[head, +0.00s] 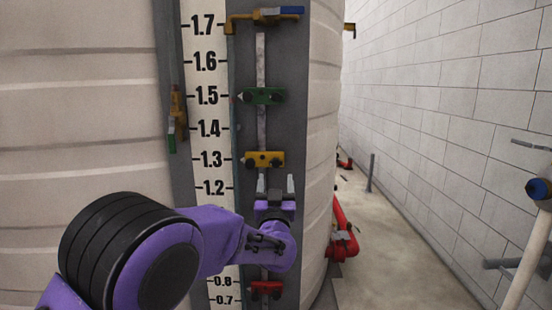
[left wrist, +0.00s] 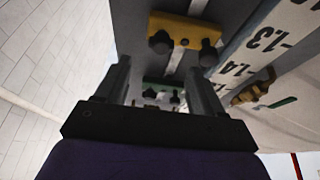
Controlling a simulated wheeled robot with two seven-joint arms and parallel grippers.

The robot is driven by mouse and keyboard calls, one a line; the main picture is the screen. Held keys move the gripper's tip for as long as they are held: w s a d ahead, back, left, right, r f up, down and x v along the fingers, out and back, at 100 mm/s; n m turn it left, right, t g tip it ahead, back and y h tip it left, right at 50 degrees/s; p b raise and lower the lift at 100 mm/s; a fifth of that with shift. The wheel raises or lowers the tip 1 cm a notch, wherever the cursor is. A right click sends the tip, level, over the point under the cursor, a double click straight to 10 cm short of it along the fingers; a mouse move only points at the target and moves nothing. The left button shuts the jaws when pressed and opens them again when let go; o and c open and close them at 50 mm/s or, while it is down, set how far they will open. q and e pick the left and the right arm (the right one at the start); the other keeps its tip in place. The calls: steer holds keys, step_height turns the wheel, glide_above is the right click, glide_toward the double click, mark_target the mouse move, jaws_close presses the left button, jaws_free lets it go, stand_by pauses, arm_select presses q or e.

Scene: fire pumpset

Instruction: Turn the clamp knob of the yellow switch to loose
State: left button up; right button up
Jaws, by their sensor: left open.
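In the left wrist view the yellow switch (left wrist: 185,29) is at the top, with one dark knob (left wrist: 160,43) on the left and another (left wrist: 208,54) on the right. My left gripper (head: 276,183) is open just below the switch, its two fingers pointing up. In the left wrist view the open gripper (left wrist: 158,68) has nothing between its fingers, and the knobs lie beyond the tips. I cannot tell the knob's tightness.
A green switch (head: 262,96) is higher on the rail, and a red one (head: 266,290) is below my arm. A yellow valve with a blue handle (head: 265,16) is at the top. Red pipework (head: 343,232) stands right of the tank. Open floor (head: 400,260) lies before the wall.

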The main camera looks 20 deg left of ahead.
mark_target(276, 164)
arm_select(q)
steer(key=p+x, duration=0.3)
steer(key=x, duration=0.4)
steer(key=shift+w+a, duration=0.15)
steer(key=shift+w, duration=0.2)
steer(key=c, duration=1.1)
